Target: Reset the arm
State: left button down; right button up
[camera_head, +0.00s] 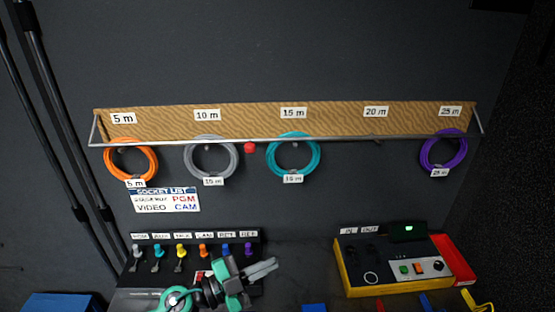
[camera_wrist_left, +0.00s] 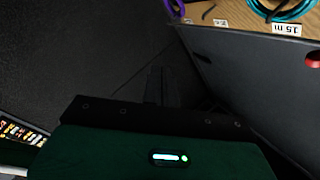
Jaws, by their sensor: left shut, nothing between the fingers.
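My left gripper (camera_head: 266,267) is at the bottom centre-left of the head view, in front of the row of coloured plugs. Its grey fingers point up and right, are shut, and hold nothing. In the left wrist view the green gripper body (camera_wrist_left: 165,155) fills the bottom, and the dark fingers are hard to make out against the dark background. My right gripper is not in view.
Orange (camera_head: 108,163), grey (camera_head: 188,160), teal (camera_head: 270,160) and purple (camera_head: 424,158) cable coils hang along a wooden rack (camera_head: 250,121). Plugs (camera_head: 180,251) stand behind the gripper. A yellow-sided control box (camera_head: 400,283) and red tray (camera_head: 458,262) stand right.

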pick_arm(q)
jog(key=w+a+r+n+t+y, duration=0.2)
jog(key=a+r+n+t+y, duration=0.1)
jog(key=a+n+t+y, duration=0.9)
jog(key=s+a+f+n+g+y, duration=0.3)
jog(key=a+f+n+g+y, duration=0.2)
jog(key=f+n, duration=0.2)
jog(key=s+a+f+g, duration=0.2)
jog(key=s+f+g, duration=0.4)
jog(key=s, duration=0.5)
jog(key=s+a+f+g, duration=0.1)
jog(key=s+f+g, duration=0.5)
jog(key=s, duration=0.5)
notch_tip(320, 180, down, 33)
jog(key=g+b, duration=0.1)
jog(key=b, duration=0.1)
jog(key=s+a+f+b, duration=0.1)
jog(key=s+f, duration=0.8)
jog(key=f, duration=0.2)
jog(key=s+a+f+g+b, duration=0.1)
jog(key=s+a+f, duration=0.1)
jog(key=s+f, duration=0.8)
jog(key=shift+s+a+f, duration=0.25)
jog(key=shift+s+f, duration=0.05)
jog(key=shift+f, duration=0.4)
